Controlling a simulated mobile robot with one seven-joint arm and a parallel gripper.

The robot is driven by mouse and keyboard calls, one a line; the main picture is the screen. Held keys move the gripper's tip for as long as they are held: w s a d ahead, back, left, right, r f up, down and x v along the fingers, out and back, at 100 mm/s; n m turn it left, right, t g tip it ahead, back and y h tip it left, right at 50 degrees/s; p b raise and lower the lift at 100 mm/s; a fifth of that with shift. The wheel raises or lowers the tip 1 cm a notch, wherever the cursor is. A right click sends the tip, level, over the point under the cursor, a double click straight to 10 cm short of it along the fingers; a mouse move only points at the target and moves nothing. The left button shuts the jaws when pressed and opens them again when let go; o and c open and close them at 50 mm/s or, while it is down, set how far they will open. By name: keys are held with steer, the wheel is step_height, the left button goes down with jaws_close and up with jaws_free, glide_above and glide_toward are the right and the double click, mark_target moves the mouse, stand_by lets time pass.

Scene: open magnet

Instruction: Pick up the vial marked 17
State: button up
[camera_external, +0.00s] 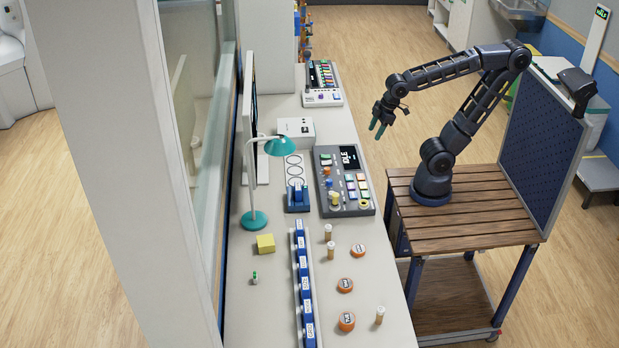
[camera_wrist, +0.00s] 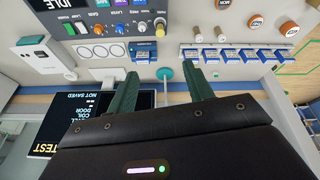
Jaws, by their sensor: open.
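Small tan vials with pale caps stand on the long bench: one vial (camera_external: 328,233), a second vial (camera_external: 331,251) just nearer, and a third vial (camera_external: 380,315) by the near right edge. Their markings are too small to read, so I cannot tell which is 17. My gripper (camera_external: 379,130) is open and empty in the air right of the bench, well apart from the vials. Its green fingers (camera_wrist: 158,85) are spread in the wrist view.
A row of labelled blue blocks (camera_external: 304,290) runs left of the vials. A control panel (camera_external: 345,181), a teal lamp (camera_external: 280,146) and a yellow block (camera_external: 265,243) stand on the bench (camera_external: 365,265). Bare patches lie between them.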

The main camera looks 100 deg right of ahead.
steer(key=w+a+f+n+g, duration=0.1)
steer(key=w+a+f+n, duration=0.3)
steer(key=w, duration=0.4)
steer(key=n+g, duration=0.3)
steer(key=n, duration=0.7)
glide_toward(328, 235)
steer(key=shift+w+d+f, duration=0.1)
steer(key=shift+d+f, duration=0.15)
steer(key=shift+d, duration=0.6)
steer(key=shift+a+f, duration=0.15)
steer(key=shift+f, duration=0.4)
steer(key=shift+s+f, duration=0.2)
steer(key=shift+f, duration=4.9)
steer(key=c, duration=1.1)
